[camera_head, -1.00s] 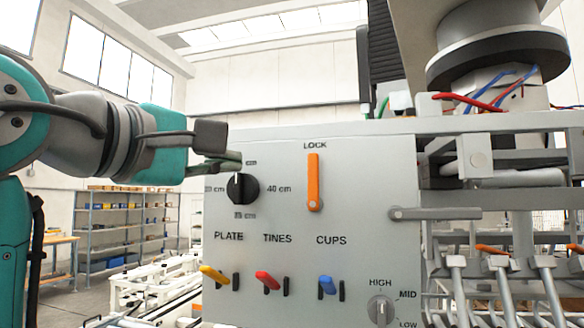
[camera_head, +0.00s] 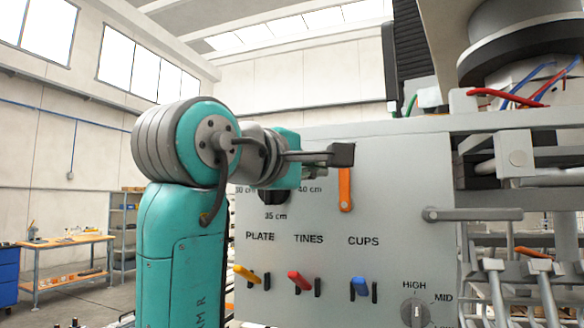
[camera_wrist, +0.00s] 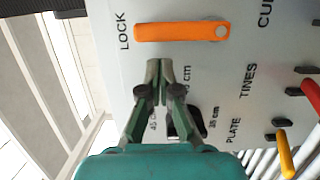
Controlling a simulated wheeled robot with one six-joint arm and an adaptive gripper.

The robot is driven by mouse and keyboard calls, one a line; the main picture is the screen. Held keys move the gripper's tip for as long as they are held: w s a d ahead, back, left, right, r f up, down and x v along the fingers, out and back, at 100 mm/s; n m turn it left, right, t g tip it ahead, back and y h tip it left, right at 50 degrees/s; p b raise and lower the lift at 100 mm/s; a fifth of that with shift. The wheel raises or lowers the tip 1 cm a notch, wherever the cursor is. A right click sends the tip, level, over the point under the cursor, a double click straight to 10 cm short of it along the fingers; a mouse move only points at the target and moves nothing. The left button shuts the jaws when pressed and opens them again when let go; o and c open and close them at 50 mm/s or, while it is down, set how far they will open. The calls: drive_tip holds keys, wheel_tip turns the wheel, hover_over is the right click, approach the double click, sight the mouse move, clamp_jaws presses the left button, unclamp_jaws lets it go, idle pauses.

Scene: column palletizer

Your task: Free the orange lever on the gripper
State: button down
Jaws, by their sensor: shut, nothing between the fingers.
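A black dial (camera_head: 273,197) sits left of the lever. Below are the yellow (camera_head: 246,274), red (camera_head: 300,281) and blue (camera_head: 360,286) switches. A HIGH/MID/LOW knob (camera_head: 415,312) is at lower right. A grey handle (camera_head: 470,214) sticks out at right.

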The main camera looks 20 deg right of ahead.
drive_tip(key=shift+s+d, duration=0.35)
drive_tip(key=shift+d, duration=0.25)
